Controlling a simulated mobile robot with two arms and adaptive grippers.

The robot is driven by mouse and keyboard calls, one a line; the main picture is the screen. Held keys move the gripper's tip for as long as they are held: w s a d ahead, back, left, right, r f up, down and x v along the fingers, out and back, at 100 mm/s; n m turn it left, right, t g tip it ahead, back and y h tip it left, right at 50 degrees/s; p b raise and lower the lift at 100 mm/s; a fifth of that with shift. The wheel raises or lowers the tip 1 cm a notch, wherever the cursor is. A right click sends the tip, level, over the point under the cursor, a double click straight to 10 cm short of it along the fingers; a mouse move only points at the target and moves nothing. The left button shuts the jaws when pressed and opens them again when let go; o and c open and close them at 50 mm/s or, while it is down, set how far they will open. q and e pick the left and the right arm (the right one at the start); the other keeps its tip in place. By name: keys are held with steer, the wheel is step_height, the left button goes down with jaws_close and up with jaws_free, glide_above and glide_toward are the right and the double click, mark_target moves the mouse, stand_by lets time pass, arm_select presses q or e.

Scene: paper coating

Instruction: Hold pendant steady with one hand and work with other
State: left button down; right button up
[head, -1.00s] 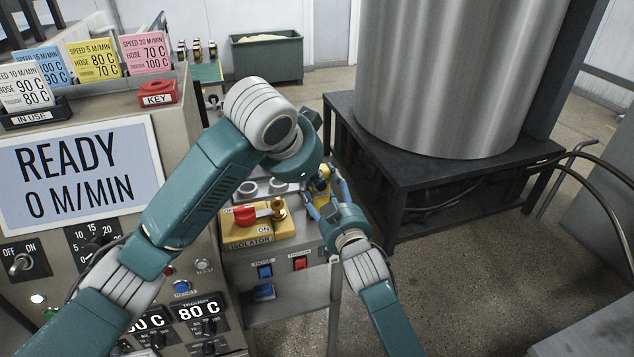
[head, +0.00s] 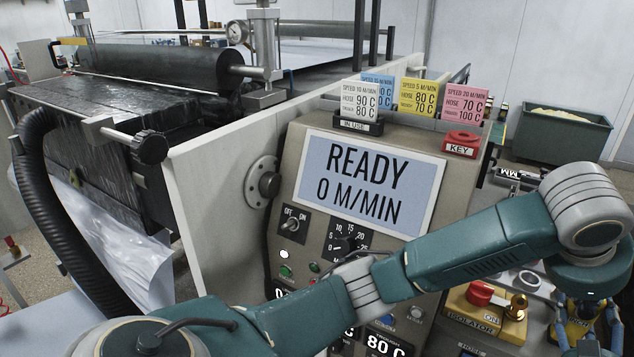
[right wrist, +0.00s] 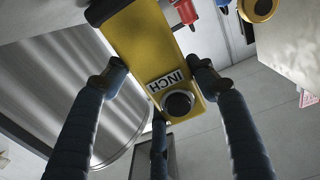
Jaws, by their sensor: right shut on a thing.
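In the right wrist view the pendant (right wrist: 135,38) is a yellow box with a black round button and an upside-down INCH label. My right gripper (right wrist: 157,80) is shut on it, with dark blue fingers on both sides and a third finger below. In the head view only a small yellow part of the pendant (head: 578,330) shows at the lower right, between blue fingers.
The control panel's screen (head: 369,182) reads READY 0 M/MIN. Speed cards (head: 418,97) and a red KEY block (head: 461,143) sit on top. A yellow isolator (head: 470,312) with a red handle is left of the pendant. A coating machine (head: 140,70) fills the left; a green bin (head: 562,135) stands behind.

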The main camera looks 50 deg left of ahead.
steer(key=o, duration=1.4)
steer(key=shift+c, duration=0.2)
steer(key=v, duration=1.2)
